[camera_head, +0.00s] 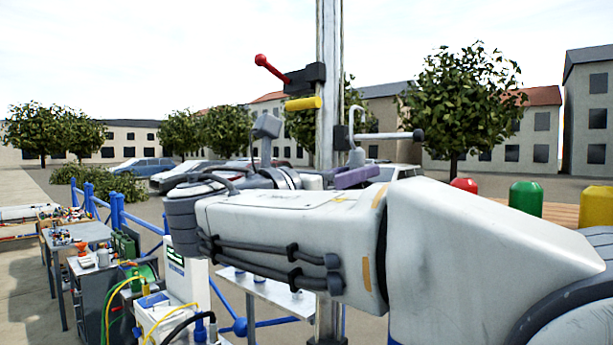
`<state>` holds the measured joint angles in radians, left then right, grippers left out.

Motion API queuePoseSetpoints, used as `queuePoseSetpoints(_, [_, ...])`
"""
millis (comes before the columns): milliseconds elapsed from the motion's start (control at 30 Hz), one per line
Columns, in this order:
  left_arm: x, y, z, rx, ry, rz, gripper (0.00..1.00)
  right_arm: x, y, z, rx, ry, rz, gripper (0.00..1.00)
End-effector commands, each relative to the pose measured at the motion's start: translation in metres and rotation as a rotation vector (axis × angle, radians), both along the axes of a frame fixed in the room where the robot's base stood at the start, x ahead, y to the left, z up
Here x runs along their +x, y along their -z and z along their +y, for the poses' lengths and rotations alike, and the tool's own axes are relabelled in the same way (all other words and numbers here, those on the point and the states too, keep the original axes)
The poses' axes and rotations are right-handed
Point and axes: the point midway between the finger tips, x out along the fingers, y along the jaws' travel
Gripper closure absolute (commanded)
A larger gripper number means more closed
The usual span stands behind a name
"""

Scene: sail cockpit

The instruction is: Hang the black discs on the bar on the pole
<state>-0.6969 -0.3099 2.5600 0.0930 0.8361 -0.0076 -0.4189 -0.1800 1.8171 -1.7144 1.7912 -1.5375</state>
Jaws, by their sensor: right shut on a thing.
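The pole (328,80) stands upright in the middle of the head view. A grey bar (385,136) with a dark round end sticks out from it to the right, on a black mount. My right arm crosses the front and folds back at the wrist toward the pole. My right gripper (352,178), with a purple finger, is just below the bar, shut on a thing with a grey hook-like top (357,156). The hook top is close to the bar; I cannot tell if they touch. The rest of the held thing is hidden, and no black disc shows clearly. My left gripper is out of view.
Above the bar, the pole carries a red-knobbed lever (270,70) and a yellow handle (303,103). Workbenches (75,235) with tools stand at lower left beside a blue railing (117,210). Red, green (526,199) and yellow bins stand at right.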

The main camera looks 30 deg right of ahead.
Motion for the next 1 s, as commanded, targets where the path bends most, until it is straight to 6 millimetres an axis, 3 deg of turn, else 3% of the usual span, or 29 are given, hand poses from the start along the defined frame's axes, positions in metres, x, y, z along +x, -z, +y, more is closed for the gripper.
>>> queuePoseSetpoints(1000, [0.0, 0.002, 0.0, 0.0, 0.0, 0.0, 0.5, 0.031, -0.001, -0.076, -0.001, 0.002, -0.001, 1.0])
